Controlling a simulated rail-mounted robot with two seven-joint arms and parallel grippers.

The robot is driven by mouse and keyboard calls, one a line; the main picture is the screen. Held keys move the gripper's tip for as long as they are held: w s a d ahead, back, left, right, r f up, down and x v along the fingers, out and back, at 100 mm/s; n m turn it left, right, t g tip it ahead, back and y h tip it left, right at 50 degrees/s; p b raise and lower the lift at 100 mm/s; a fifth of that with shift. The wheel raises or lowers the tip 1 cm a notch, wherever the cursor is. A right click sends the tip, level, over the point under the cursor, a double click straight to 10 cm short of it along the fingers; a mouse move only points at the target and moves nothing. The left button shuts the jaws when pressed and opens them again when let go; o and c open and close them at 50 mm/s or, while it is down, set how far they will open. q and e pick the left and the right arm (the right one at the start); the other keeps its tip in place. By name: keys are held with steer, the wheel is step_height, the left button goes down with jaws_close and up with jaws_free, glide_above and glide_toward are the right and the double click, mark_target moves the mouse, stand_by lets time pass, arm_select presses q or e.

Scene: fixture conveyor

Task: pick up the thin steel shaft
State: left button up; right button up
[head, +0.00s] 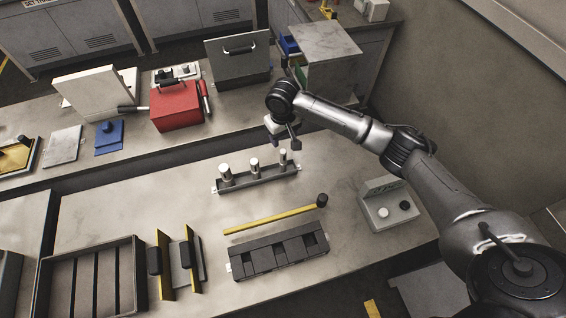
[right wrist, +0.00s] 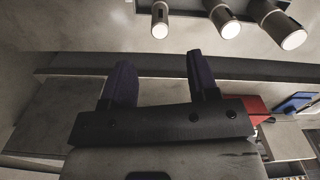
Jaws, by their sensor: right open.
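Three upright steel shafts of different thickness stand in a dark rack (head: 262,183) on the worktop. The thin steel shaft (head: 283,159) is at the rack's right end; the medium shaft (head: 254,168) is in the middle and the thick shaft (head: 225,177) at the left. My right gripper (head: 284,142) is just behind and above the thin shaft, apart from it. In the right wrist view its two dark fingers (right wrist: 160,76) are spread and empty, and the thin shaft (right wrist: 160,20) stands beyond the gap between them. My left gripper is not in view.
A yellow bar with a black knob (head: 275,215) and a dark slotted fixture (head: 277,255) lie in front of the rack. A grey button box (head: 388,205) stands at right. A red box (head: 177,106) is on the bench behind. The worktop left of the rack is clear.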

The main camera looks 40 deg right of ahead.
mark_target(283, 151)
steer(key=shift+f, duration=5.55)
steer(key=shift+c, duration=0.2)
jaws_close()
